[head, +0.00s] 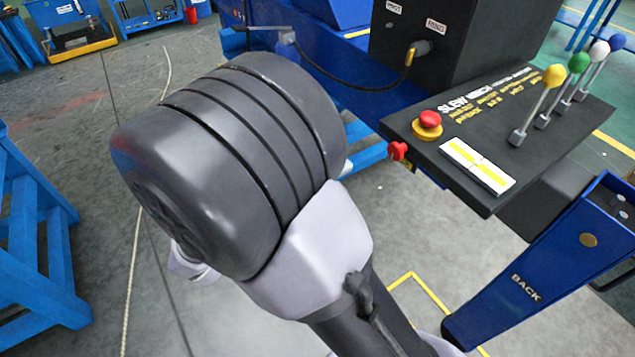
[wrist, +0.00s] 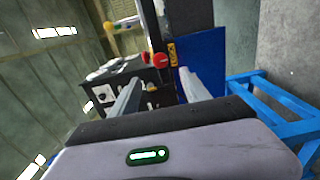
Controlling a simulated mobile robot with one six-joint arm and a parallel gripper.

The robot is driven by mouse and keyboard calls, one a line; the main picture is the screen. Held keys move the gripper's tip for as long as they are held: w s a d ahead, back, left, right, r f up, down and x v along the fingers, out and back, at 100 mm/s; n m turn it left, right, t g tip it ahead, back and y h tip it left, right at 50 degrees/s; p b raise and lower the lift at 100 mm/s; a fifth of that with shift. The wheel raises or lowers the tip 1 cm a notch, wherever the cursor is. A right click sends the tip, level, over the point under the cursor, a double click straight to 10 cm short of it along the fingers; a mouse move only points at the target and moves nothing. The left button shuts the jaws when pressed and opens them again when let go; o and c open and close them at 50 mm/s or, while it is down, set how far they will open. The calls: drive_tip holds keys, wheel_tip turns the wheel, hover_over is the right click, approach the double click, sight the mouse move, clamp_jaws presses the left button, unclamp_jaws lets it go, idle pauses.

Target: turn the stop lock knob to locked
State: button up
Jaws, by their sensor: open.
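In the head view, a red mushroom button on a yellow base (head: 428,121) sits on the top of the dark control console (head: 455,190). A smaller red knob (head: 397,150) sticks out of the console's left edge; no readable label shows which is the stop lock knob. My gripper (wrist: 160,77) is open and empty in the wrist view, its two fingers apart and pointing toward the console. Red parts (wrist: 158,59) show just beyond and between the fingertips, not visibly touched. The knob's turn position is too small to tell. My arm hides the gripper in the head view.
Several ball-topped levers, one yellow (head: 554,75), stand on the console's right. A black box (head: 425,45) with a cable rises behind it. A blue beam marked BACK (head: 555,270) slopes at the lower right. Blue stands (head: 35,250) are at the left; floor between is open.

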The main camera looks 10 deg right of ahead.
drive_tip(key=v, duration=0.4)
drive_tip(key=shift+s+a+p, duration=0.1)
drive_tip(key=shift+a+p, duration=0.1)
drive_tip(key=shift+p, duration=0.15)
